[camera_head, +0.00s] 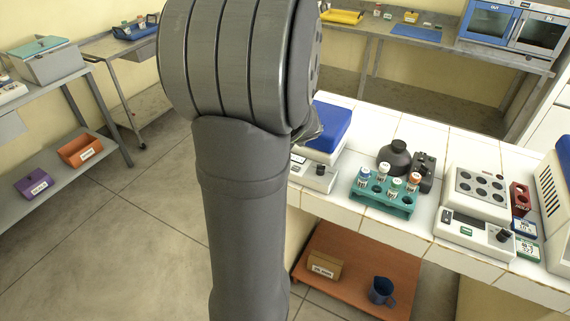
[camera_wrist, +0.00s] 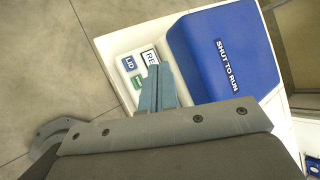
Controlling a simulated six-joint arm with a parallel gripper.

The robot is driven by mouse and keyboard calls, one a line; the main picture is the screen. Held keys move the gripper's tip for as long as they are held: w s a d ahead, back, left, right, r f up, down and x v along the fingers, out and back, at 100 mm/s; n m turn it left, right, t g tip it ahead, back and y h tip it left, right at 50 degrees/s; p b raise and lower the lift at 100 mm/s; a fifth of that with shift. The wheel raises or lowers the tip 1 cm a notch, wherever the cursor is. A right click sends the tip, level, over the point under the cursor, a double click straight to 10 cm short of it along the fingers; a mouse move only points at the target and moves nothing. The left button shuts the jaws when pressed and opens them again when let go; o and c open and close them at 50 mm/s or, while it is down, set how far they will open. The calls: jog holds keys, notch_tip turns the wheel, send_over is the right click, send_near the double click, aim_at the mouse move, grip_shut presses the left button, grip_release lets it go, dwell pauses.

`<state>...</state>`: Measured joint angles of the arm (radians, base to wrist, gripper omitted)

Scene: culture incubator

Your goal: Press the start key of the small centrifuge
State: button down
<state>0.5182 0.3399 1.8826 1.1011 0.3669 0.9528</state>
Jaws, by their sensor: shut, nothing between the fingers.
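The small centrifuge has a white body and a blue lid marked "SHUT TO RUN" (camera_wrist: 222,52). In the head view its blue lid (camera_head: 331,127) is partly behind my arm. In the wrist view its front panel shows a blue key marked "LID" (camera_wrist: 129,63), a green key (camera_wrist: 137,82) with lettering too small to read, and a white label starting "RE" (camera_wrist: 149,56), partly covered by my fingers. My gripper (camera_wrist: 160,70) is shut and empty over the panel, its tips beside the green key. I cannot tell whether they touch the panel.
Further right is a white block device (camera_head: 481,191) and a panel with a knob (camera_head: 478,231). A lower shelf (camera_head: 345,270) holds a box and blue jug.

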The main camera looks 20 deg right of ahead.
jog(key=shift+f, duration=3.9)
jog(key=shift+f, duration=0.1)
jog(key=shift+f, duration=0.35)
